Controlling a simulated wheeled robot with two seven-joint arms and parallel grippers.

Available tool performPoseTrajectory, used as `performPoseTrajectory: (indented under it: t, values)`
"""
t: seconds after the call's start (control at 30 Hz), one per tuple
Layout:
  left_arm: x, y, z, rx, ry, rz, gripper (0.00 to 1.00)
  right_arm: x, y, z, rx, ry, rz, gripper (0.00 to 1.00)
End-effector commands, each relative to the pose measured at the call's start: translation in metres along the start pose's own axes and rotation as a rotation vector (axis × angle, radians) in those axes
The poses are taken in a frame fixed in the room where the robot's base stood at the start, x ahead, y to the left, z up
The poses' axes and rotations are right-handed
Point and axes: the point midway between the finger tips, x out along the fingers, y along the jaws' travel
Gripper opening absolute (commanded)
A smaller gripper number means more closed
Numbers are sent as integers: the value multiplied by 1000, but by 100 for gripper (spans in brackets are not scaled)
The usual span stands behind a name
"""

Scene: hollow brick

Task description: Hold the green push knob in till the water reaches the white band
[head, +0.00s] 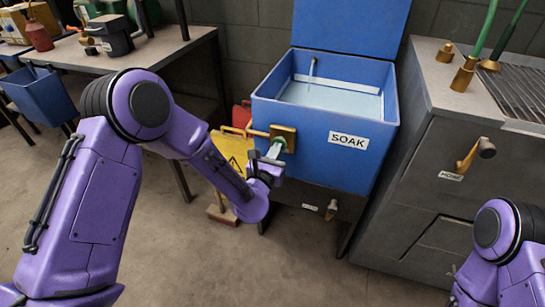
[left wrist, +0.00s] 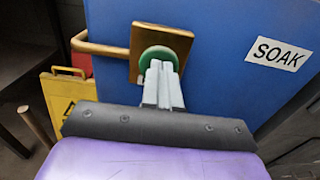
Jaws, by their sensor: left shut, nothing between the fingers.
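The blue tank (head: 310,137) labelled SOAK has a brass plate (head: 289,133) on its front. The round green push knob (left wrist: 158,54) sits on that plate. My left gripper (left wrist: 160,68) is shut and empty, its fingertips against the knob's face and hiding its lower middle. In the head view the left gripper (head: 274,151) covers part of the knob. How far the knob is pushed in I cannot tell. Inside the tank, the pale water (head: 325,98) lies just below the white band (head: 350,85) on the back wall. My right gripper is out of view.
A brass pipe (left wrist: 98,47) runs to the plate from the left. A yellow caution sign (head: 230,150) stands left of the tank. A grey counter (head: 440,90) with a brass HOME lever (head: 475,155) is at the right. A workbench (head: 150,50) is at the left. The front floor is clear.

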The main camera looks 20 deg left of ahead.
Motion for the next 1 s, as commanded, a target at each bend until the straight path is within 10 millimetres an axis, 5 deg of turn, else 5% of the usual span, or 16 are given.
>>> performPoseTrajectory:
  t: [1.0]
  values:
    - [-3,-1,7,-3,-17,0,0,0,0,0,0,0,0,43]
